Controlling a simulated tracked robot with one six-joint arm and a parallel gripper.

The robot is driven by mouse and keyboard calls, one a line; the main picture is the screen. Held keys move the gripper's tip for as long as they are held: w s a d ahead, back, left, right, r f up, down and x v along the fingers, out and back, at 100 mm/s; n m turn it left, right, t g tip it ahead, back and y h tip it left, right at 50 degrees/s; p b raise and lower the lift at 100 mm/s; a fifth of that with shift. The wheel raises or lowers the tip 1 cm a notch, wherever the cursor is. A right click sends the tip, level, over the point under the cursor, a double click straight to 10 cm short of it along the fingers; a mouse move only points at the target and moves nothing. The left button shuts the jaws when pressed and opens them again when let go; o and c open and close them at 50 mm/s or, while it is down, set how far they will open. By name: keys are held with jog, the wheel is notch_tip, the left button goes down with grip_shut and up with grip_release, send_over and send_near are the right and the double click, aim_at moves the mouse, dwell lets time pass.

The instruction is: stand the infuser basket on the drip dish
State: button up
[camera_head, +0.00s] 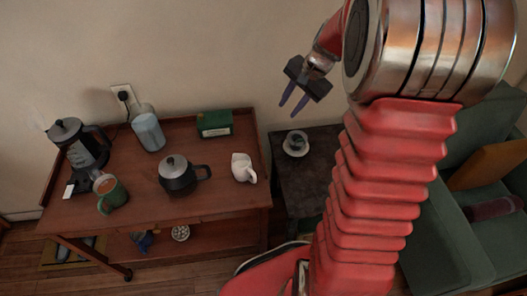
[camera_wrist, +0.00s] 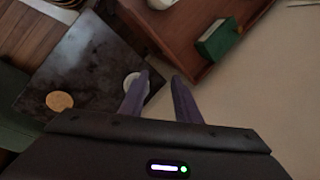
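My gripper (camera_head: 291,109) is raised above the far end of the dark side table, its two fingers apart with nothing between them. The same fingers show apart in the wrist view (camera_wrist: 161,76). A pale round dish, likely the drip dish (camera_head: 287,150), lies on the side table below my gripper. A small dark object (camera_head: 297,139), possibly the infuser basket, appears to stand on it; I cannot tell for certain. In the wrist view, a pale round item (camera_wrist: 130,79), probably the dish, is partly hidden by the left finger.
The dark side table (camera_head: 305,178) stands beside a wooden cart (camera_head: 225,196). The cart holds a black teapot (camera_head: 176,178), white pitcher (camera_head: 242,168), green box (camera_head: 214,123), green mug (camera_head: 112,196), canister (camera_head: 148,132) and kettle (camera_head: 78,148). A tan disc (camera_wrist: 60,101) lies on the side table.

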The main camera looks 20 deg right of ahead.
jog(key=s+a+r+n+h, duration=0.1)
jog(key=s+a+r+n, duration=0.5)
jog(key=s+a+r, duration=0.4)
jog(key=s+a+r+n+t+h, duration=0.1)
jog(key=s+a+n+t, duration=0.1)
jog(key=s+a+n, duration=0.5)
jog(key=s+a, duration=0.1)
jog(key=s, duration=0.4)
jog(key=shift+a+r, duration=0.2)
jog(key=shift+a, duration=0.15)
